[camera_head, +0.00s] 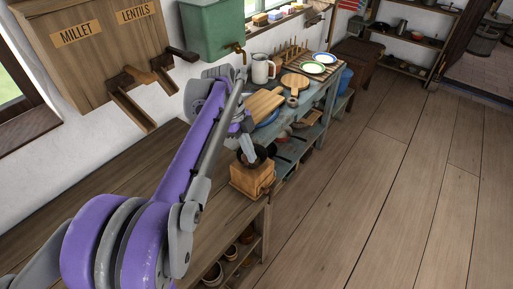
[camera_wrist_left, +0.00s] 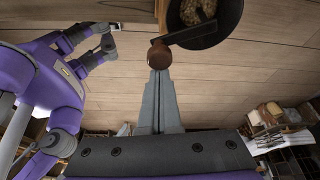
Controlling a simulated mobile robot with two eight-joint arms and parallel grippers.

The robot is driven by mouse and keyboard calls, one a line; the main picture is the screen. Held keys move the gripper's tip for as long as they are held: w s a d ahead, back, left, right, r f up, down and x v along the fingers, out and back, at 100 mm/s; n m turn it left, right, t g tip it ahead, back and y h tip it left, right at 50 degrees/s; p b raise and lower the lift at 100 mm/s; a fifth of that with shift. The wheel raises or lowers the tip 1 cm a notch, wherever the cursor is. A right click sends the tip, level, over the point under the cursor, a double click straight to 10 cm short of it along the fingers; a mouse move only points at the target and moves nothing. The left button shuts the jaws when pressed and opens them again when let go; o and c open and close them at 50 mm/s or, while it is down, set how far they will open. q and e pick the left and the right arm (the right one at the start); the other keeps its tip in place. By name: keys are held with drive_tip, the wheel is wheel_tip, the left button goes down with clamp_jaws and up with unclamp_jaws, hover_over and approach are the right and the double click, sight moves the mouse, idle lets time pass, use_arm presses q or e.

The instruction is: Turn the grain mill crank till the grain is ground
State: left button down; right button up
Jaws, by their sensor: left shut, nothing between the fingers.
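The grain mill (camera_head: 251,181) is a wooden box with a dark hopper on top, standing at the near end of the work table. In the left wrist view the round dark hopper (camera_wrist_left: 225,35) holds pale brown grain (camera_wrist_left: 197,11). The dark crank arm (camera_wrist_left: 190,36) ends in a brown round knob (camera_wrist_left: 160,55). My left gripper (camera_wrist_left: 159,75) is shut and empty, its fingertips right at the knob; I cannot tell whether they touch. In the head view the left gripper (camera_head: 247,153) is at the mill's top.
Beyond the mill, a blue-grey table holds cutting boards (camera_head: 264,104), a white jug (camera_head: 262,68) and plates (camera_head: 313,68). Millet and lentil dispensers (camera_head: 97,45) hang on the wall at left. The wooden floor (camera_head: 375,165) at right is clear.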

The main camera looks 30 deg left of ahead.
use_arm(q)
drive_tip(key=a+m, duration=0.1)
drive_tip(key=a+m+g+p, duration=0.1)
drive_tip(key=m, duration=0.1)
drive_tip(key=shift+s+r, duration=0.1)
drive_tip(key=shift+s, duration=0.25)
drive_tip(key=shift+s+a+p, duration=0.15)
drive_tip(key=shift+a+p, duration=0.15)
drive_tip(key=shift+a, duration=0.45)
drive_tip(key=shift+a, duration=0.1)
